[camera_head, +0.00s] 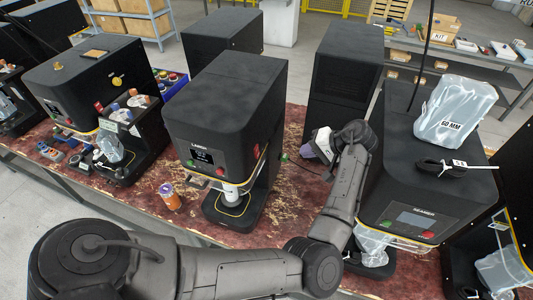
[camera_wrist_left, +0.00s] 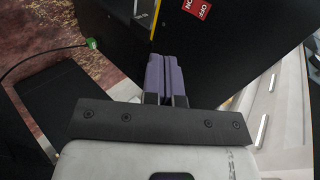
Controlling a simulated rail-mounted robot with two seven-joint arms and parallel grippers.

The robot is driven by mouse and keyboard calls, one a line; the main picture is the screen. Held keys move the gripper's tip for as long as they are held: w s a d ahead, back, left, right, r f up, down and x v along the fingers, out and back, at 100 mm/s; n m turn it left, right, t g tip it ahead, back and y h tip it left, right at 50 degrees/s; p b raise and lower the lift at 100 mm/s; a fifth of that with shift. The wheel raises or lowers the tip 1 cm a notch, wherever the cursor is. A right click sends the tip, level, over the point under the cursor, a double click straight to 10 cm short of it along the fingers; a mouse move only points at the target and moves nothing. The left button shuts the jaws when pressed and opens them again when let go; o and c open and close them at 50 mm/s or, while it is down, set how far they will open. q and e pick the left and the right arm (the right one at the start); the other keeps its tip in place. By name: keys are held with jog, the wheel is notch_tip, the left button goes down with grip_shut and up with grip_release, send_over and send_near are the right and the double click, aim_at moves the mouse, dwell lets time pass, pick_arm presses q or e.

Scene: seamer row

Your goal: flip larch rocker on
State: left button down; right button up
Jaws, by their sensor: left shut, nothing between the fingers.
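My left gripper (camera_head: 308,152) is in the gap between the middle seamer (camera_head: 228,110) and the right seamer (camera_head: 420,180) in the head view. Its purple fingers (camera_wrist_left: 165,75) are shut together and empty, pointing at the black panel below and left of the label. Whether they touch it cannot be told. My right gripper is not in view.
A green-ended black cable (camera_wrist_left: 92,43) lies on the worn red bench top. A wrapped bag marked 60 MM (camera_head: 455,108) sits on the right seamer. A black cabinet (camera_head: 343,75) stands behind the gripper.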

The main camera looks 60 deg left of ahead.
pick_arm(q)
jog(key=shift+s+a+r+g, duration=0.1)
jog(key=shift+s+r+g, duration=0.4)
jog(key=shift+s+g, duration=0.15)
jog(key=p, duration=0.4)
send_near(258, 154)
jog(key=f+x, duration=0.1)
jog(key=x, duration=0.5)
jog(key=shift+s+a+p, duration=0.15)
jog(key=shift+a+p, duration=0.2)
jog(key=shift+p, duration=0.1)
